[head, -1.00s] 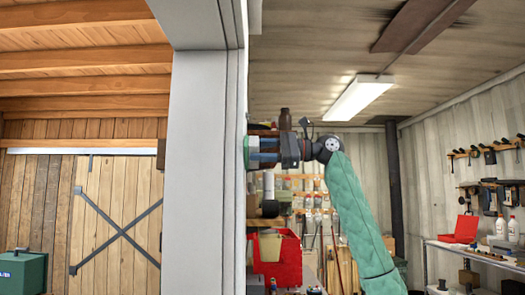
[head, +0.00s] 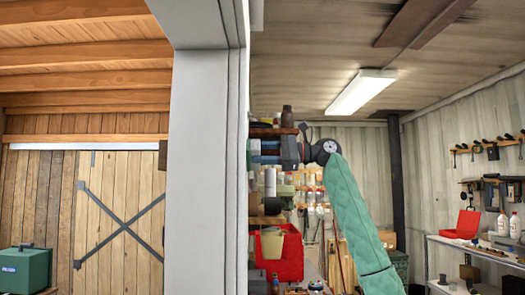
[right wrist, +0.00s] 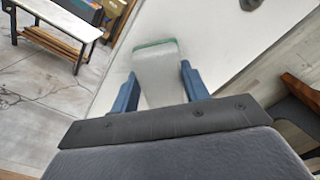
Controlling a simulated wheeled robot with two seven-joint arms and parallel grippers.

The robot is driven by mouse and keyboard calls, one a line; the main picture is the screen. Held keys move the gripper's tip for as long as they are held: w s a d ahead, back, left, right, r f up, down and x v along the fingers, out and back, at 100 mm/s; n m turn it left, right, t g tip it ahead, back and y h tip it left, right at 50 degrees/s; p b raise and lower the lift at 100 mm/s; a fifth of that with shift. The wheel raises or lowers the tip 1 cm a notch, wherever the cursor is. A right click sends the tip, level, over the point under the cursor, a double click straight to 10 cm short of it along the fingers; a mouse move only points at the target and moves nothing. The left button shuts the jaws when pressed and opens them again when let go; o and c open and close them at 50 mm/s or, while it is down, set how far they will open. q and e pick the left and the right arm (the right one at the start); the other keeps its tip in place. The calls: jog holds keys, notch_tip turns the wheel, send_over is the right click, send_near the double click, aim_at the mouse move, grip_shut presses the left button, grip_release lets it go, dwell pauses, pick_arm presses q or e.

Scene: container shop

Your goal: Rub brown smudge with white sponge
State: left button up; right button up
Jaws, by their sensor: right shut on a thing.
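The white sponge (right wrist: 160,78) has a green layer along its far edge. It sits between the blue fingers of my right gripper (right wrist: 158,74), which is shut on it. In the head view my right gripper (head: 268,153) points left, with the sponge (head: 253,152) at its tip close to the edge of the white pillar (head: 207,160). I cannot tell whether the sponge touches it. A small dark patch (right wrist: 250,4) lies at the top of the white surface in the wrist view; I cannot tell if it is the brown smudge. My left gripper is not in view.
A red bin (head: 291,262) and a wooden shelf (head: 272,131) with containers stand behind and around the right gripper. A workbench with a red case (head: 463,226) is at the right. A green box (head: 27,268) is at the lower left.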

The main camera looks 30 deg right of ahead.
aim_at(250, 151)
jog(key=shift+s+a+b, duration=0.25)
jog(key=shift+s+a, duration=0.35)
jog(key=shift+s, duration=0.25)
jog(key=shift+s+a+b, duration=0.2)
jog(key=shift+s+a, duration=0.35)
jog(key=shift+s, duration=0.3)
jog(key=shift+d, duration=0.1)
jog(key=shift+v, duration=2.85)
jog(key=shift+d, duration=0.1)
jog(key=v, duration=0.2)
jog(key=shift+s+d, duration=0.2)
jog(key=shift+d, duration=0.1)
